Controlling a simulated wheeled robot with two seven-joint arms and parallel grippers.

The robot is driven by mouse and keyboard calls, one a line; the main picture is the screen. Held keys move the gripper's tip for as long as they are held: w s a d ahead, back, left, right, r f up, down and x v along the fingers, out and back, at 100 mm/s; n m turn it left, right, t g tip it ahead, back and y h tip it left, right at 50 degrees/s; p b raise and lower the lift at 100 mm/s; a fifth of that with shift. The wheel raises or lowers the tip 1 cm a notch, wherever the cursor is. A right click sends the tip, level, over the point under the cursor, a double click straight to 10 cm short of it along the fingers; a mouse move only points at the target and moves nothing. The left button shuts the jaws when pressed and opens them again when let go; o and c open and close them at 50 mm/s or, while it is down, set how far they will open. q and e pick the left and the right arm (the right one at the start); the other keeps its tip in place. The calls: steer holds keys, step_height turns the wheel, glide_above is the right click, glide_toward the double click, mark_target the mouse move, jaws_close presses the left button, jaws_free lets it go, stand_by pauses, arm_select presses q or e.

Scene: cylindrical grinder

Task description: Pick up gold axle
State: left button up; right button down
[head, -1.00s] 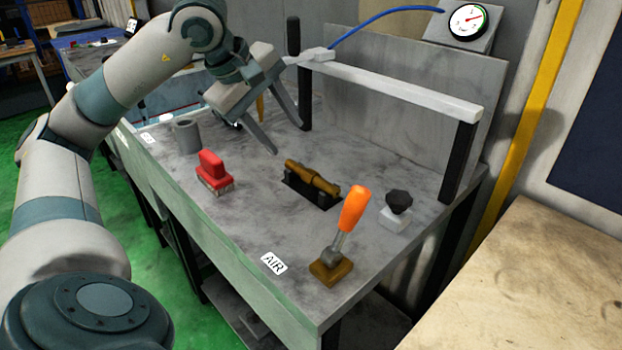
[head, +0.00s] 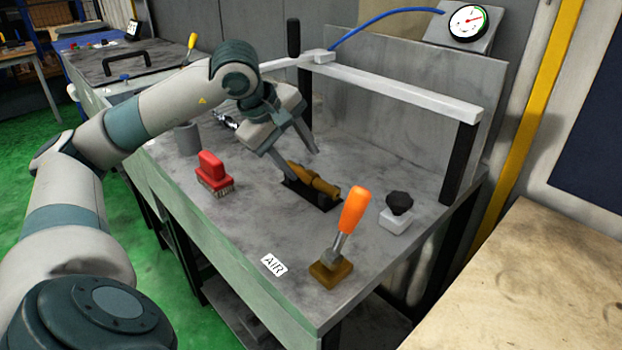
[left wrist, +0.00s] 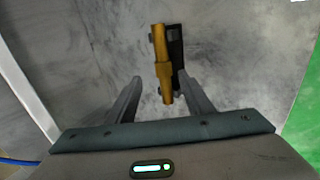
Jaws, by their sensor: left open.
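The gold axle (head: 315,181) lies in a dark holder (head: 308,197) on the grey bench top. It also shows in the left wrist view (left wrist: 161,62), lengthwise ahead of my fingers, with the dark holder along its right side. My left gripper (head: 306,166) is open and empty, just above the axle's far-left end in the head view. In the left wrist view its two fingers (left wrist: 160,84) stand apart, with the near end of the axle showing between them. I cannot tell any contact. My right gripper is not in view.
A red brush (head: 213,172) stands left of the axle. An orange-handled lever (head: 352,210) and a black knob (head: 398,203) are to the right. A white rail (head: 400,84) on black posts spans the back. A grey cylinder (head: 187,138) stands behind my left arm.

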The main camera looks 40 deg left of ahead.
mark_target(306, 174)
arm_select(q)
steer(key=shift+s+x, duration=0.15)
steer(key=shift+x, duration=1.15)
steer(key=shift+s+x, duration=0.15)
steer(key=shift+x, duration=1.2)
steer(key=shift+a+f, duration=0.15)
steer(key=shift+a, duration=0.05)
steer(key=shift+c, duration=0.6)
jaws_close()
